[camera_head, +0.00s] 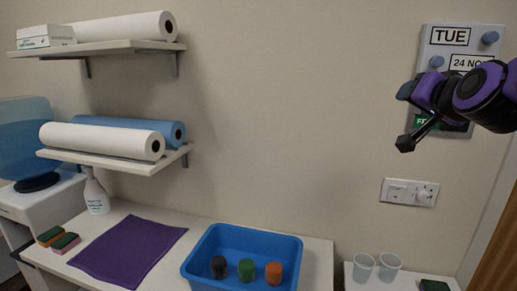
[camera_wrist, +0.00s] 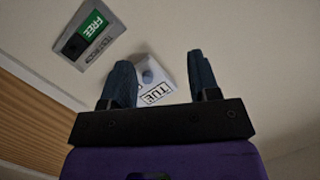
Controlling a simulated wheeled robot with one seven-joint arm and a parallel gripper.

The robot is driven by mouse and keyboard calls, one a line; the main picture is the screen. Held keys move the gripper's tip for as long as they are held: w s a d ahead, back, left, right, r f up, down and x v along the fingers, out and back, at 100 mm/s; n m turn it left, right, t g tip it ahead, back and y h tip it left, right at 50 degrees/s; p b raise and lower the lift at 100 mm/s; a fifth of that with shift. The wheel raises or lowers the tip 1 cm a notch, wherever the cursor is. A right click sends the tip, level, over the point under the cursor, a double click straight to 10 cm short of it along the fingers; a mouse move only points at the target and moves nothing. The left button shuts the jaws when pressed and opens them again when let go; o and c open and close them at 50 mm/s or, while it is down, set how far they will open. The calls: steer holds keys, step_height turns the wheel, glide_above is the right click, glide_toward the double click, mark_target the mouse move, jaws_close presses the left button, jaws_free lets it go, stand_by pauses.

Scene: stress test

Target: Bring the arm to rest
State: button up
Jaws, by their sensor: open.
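My arm, purple and black, reaches in from the right edge of the head view. My gripper (camera_head: 404,118) is raised in front of the wall, by a grey board with "TUE" and "24 NO" cards (camera_head: 450,35). In the wrist view my gripper (camera_wrist: 158,75) has its two dark fingers spread apart with nothing held between them. The "TUE" card (camera_wrist: 154,95) shows beyond the gap between the fingers. My arm hides part of the board and of a green sign (camera_head: 426,122) in the head view.
Shelves (camera_head: 110,160) with rolls are at left. A switch plate (camera_head: 409,192) is under my arm. The middle wall is clear.

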steer(key=s+a+f+n+g, duration=0.1)
steer(key=s+f+n+g, duration=0.2)
steer(key=s, duration=0.7)
steer(key=s+f+n+g+y, duration=0.1)
steer(key=s+f+n+g, duration=0.2)
steer(key=s+f+g, duration=0.4)
steer(key=s+f, duration=0.1)
steer(key=s, duration=0.3)
steer(key=shift+a+n+g, duration=0.3)
steer(key=shift+a+n, duration=0.05)
steer(key=shift+n, duration=0.05)
